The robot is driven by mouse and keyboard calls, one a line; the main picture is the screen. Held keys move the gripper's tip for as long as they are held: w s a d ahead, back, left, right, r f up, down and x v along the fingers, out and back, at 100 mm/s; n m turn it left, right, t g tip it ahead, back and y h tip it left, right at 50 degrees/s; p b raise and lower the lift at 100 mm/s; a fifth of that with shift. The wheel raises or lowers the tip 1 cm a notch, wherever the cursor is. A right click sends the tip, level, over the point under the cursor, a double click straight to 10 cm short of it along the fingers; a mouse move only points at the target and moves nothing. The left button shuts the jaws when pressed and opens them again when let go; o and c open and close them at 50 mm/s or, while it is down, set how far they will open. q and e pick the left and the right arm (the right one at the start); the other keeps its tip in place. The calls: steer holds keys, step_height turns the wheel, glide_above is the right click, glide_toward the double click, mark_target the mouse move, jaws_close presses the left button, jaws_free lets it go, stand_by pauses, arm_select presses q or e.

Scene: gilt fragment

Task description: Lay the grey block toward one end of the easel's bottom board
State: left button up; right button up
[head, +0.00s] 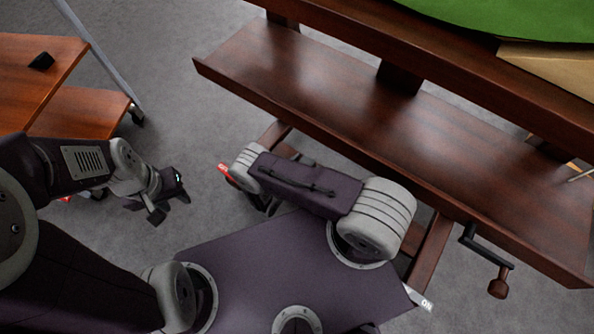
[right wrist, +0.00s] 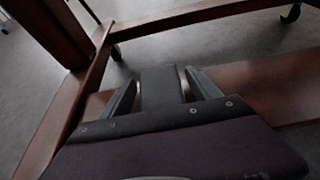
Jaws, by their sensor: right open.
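The easel's bottom board (head: 330,95) is a long dark red-brown wooden ledge running diagonally across the head view; its visible top is bare. A small dark block-like thing (head: 41,61) lies on the wooden table at the left; I cannot tell if it is the grey block. My left gripper (head: 170,206) is open and empty above the floor, left of the easel. My right gripper is hidden behind its arm in the head view. In the right wrist view it (right wrist: 160,78) is open, with a dark flat shape between its fingers that I cannot identify.
The two-level wooden table (head: 35,85) on castors stands at the left. A crank handle (head: 490,262) sticks out at the board's front right. A green canvas (head: 510,14) is above the board. Wooden base beams (right wrist: 255,85) lie below my right gripper. Grey floor is free between table and easel.

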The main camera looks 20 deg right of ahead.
steer(key=p+v, duration=0.1)
steer(key=v, duration=0.9)
steer(key=shift+s, duration=0.1)
